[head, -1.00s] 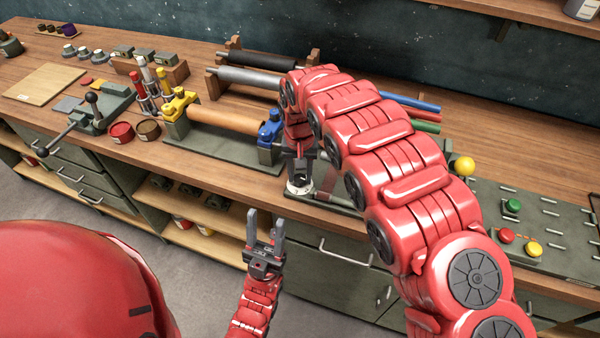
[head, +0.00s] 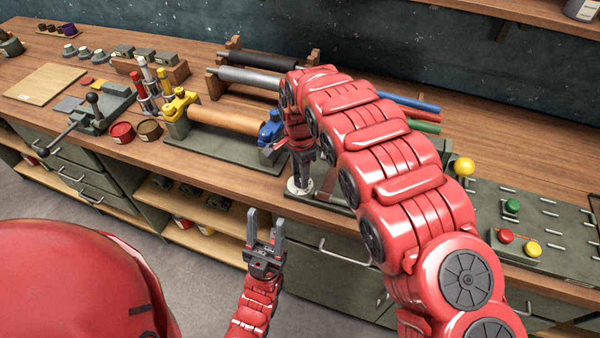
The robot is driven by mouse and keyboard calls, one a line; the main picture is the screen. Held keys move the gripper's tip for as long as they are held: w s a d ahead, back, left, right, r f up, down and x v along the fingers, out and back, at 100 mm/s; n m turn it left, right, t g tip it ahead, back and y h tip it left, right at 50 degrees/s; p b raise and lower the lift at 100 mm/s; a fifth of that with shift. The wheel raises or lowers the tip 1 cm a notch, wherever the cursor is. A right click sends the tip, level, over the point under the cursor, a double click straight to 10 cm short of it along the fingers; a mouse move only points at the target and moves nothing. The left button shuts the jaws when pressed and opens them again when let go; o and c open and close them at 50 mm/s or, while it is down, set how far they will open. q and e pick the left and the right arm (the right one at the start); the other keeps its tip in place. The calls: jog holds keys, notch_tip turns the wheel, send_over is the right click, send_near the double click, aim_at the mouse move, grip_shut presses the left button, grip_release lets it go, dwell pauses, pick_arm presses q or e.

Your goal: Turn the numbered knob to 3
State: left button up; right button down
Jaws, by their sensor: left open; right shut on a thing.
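The numbered knob (head: 299,187) sits at the front edge of the workbench, on a grey-green base. Its pale dial shows below my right gripper (head: 300,177), which points down and is shut on the knob. The numbers on the dial are too small to read, and the gripper and arm hide much of the knob. My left gripper (head: 264,235) is open and empty, pointing up in front of the bench drawers, below and to the left of the knob.
A wooden roller (head: 226,119) with yellow and blue end clamps stands left of the knob. A control panel (head: 560,215) with green, red and yellow buttons lies to the right. A yellow ball-topped lever (head: 464,167) stands beside my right arm. Open shelves (head: 215,215) are below the bench.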

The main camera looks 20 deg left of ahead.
jog(key=m, duration=0.4)
jog(key=shift+m, duration=0.3)
dwell(0.3)
jog(key=shift+c, duration=2.2)
grip_release()
notch_tip(320, 180, up, 17)
jog(key=p, duration=0.6)
jog(key=shift+r, duration=0.2)
